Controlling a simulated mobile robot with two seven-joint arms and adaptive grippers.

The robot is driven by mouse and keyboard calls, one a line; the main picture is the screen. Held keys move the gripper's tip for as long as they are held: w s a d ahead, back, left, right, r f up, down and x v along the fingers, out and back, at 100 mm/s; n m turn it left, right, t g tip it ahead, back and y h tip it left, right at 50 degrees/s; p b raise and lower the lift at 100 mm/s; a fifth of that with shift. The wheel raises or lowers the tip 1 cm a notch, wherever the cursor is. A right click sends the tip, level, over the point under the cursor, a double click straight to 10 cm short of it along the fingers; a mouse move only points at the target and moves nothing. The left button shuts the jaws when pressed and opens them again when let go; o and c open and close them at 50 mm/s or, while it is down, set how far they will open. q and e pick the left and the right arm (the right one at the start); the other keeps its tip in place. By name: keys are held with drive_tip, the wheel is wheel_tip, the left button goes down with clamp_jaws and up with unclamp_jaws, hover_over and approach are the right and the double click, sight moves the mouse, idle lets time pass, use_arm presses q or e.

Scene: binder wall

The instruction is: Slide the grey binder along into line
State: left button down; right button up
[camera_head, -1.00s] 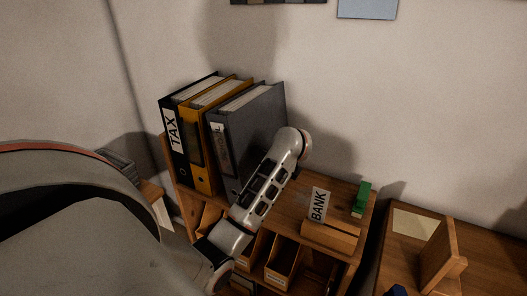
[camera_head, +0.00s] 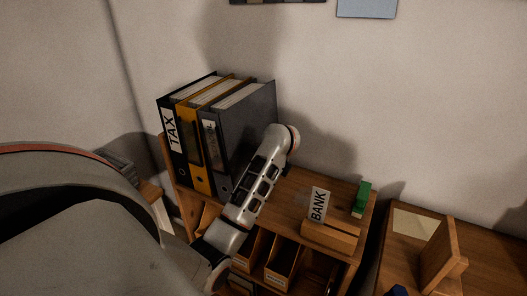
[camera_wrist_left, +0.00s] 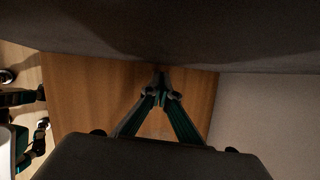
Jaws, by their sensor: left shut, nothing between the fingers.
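The grey binder (camera_head: 246,121) stands upright on the wooden shelf top, at the right end of a row beside the yellow binder (camera_head: 191,150) and the black TAX binder (camera_head: 170,145). It looks close against the yellow one. My left arm reaches along its right side and hides part of that face. My left gripper is hidden behind the wrist in the head view. In the left wrist view, the gripper (camera_wrist_left: 160,77) is shut and empty, its fingertips at the dark face of the grey binder (camera_wrist_left: 160,30), seemingly touching it.
A BANK label card (camera_head: 318,204) in a wooden holder and a green object (camera_head: 362,199) stand on the shelf top's right part. The wall (camera_head: 370,100) is behind. A wooden table (camera_head: 485,255) with a wooden stand is at the right. Shelf top right of the binder is partly clear.

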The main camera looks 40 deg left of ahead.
sight(277, 187)
use_arm(q)
drive_tip(key=shift+s+a+r, duration=0.1)
drive_tip(key=shift+s+a, duration=0.05)
drive_tip(key=shift+a, duration=0.6)
drive_tip(key=shift+w+d, duration=0.2)
drive_tip(key=shift+d, duration=0.65)
drive_tip(key=shift+w+d, duration=0.15)
drive_tip(key=shift+d, duration=0.7)
drive_tip(key=shift+w+d, duration=0.2)
drive_tip(key=shift+d, duration=0.65)
drive_tip(key=shift+r, duration=0.15)
wheel_tip(277, 187, up, 2)
drive_tip(key=shift+r+p, duration=0.15)
drive_tip(key=shift+p, duration=0.55)
wheel_tip(277, 187, up, 7)
drive_tip(key=shift+r, duration=0.15)
